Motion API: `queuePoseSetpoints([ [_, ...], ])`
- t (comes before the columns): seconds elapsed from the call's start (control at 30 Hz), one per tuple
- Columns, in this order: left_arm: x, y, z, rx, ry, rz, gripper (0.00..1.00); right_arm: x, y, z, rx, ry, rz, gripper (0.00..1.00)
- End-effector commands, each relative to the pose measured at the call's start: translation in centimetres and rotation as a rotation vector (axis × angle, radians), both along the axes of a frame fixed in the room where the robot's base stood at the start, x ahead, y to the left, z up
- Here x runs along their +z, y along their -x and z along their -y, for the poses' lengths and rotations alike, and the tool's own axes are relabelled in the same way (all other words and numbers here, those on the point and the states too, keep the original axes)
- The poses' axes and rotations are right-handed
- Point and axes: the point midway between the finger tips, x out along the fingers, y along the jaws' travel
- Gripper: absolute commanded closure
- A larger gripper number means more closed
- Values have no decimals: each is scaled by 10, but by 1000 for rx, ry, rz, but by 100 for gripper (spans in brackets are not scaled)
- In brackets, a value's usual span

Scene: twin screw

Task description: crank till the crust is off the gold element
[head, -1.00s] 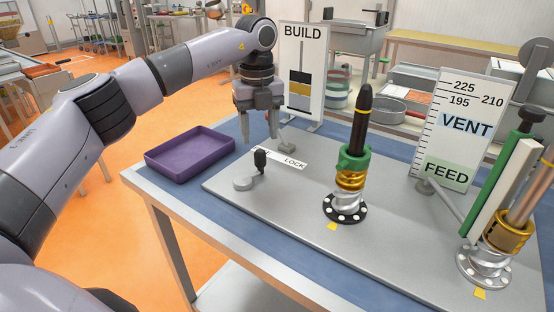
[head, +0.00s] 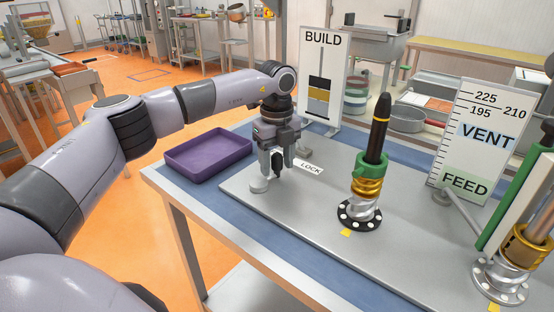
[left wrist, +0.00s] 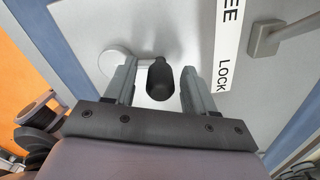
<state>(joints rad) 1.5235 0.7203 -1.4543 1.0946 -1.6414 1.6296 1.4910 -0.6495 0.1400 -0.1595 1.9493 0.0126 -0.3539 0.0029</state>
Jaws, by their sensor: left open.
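My left gripper (head: 277,166) is open over the small black-knobbed crank. In the left wrist view its fingers (left wrist: 155,85) stand on either side of the black knob (left wrist: 160,82), with gaps visible. The crank's grey hub (head: 260,185) sits on the plate. The gold element (head: 367,188) is a ribbed gold piece on the middle flanged post, below a dark rod (head: 378,140) with a yellow band. My right gripper is out of view.
A LOCK label (head: 311,168) lies beside the crank. A BUILD sign (head: 323,75) stands behind, and a VENT/FEED scale (head: 482,145) at right. A purple tray (head: 208,155) is on the table's left. The plate's front is mostly clear.

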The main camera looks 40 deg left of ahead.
Motion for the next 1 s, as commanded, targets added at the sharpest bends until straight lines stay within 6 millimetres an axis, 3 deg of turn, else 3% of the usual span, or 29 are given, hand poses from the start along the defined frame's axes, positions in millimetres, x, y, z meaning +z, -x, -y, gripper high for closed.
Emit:
queuePoseSetpoints([
  [0.13, 0, 0, 0, 0, 0, 0, 45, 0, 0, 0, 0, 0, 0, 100],
  [0.3, 0, 0, 0, 0, 0, -1, 100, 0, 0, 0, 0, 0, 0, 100],
  [0.67, 1, 1, 2, -40, 0, -1, 100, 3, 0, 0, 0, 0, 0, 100],
  [1.0, 2, 6, 14, -264, 0, -2, 100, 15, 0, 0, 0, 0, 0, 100],
])
